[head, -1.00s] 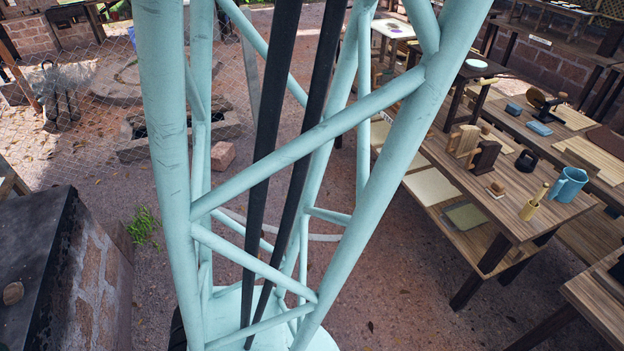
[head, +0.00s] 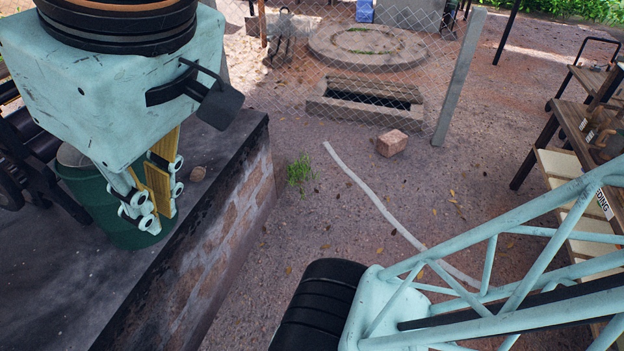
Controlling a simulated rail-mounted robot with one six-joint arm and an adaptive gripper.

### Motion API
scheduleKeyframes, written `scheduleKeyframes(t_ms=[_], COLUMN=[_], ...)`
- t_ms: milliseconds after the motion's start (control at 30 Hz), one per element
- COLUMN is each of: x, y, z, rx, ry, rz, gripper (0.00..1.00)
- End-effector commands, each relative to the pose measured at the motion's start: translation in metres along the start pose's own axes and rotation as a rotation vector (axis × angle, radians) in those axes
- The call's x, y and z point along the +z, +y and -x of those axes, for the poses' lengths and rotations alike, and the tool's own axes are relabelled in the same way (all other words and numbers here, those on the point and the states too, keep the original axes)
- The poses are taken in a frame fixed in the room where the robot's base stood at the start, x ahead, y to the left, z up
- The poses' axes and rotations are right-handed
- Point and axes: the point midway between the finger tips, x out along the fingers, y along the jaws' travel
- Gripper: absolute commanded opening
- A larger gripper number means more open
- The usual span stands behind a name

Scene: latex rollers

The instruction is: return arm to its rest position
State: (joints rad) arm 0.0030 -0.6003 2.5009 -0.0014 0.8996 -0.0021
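My arm's end is in the head view at the upper left. A pale teal block with a small dark camera-like part carries my gripper (head: 158,210), which has teal fingers with yellow inner faces and points down. The fingers overlap from this angle, so the gap between them is not clear, and I see no object held. The gripper is in front of a green bucket (head: 82,200) on the dark-topped brick counter (head: 165,285). I cannot tell whether the fingers are over its rim or only in front of it. My teal lattice arm link crosses the lower right.
Dark machinery (head: 35,150) stands at the far left. A wooden table (head: 590,130) is at the right. A loose brick (head: 392,143) and a fence post (head: 459,75) stand beyond open ground.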

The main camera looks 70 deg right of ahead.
Motion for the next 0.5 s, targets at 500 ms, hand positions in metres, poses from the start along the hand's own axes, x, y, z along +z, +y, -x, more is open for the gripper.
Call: scheduleKeyframes(t_ms=[500], x=[0.0033], y=[-0.0002], z=[-0.0047], rx=[0.000], ry=[-0.001], rz=[0.001], gripper=[0.09])
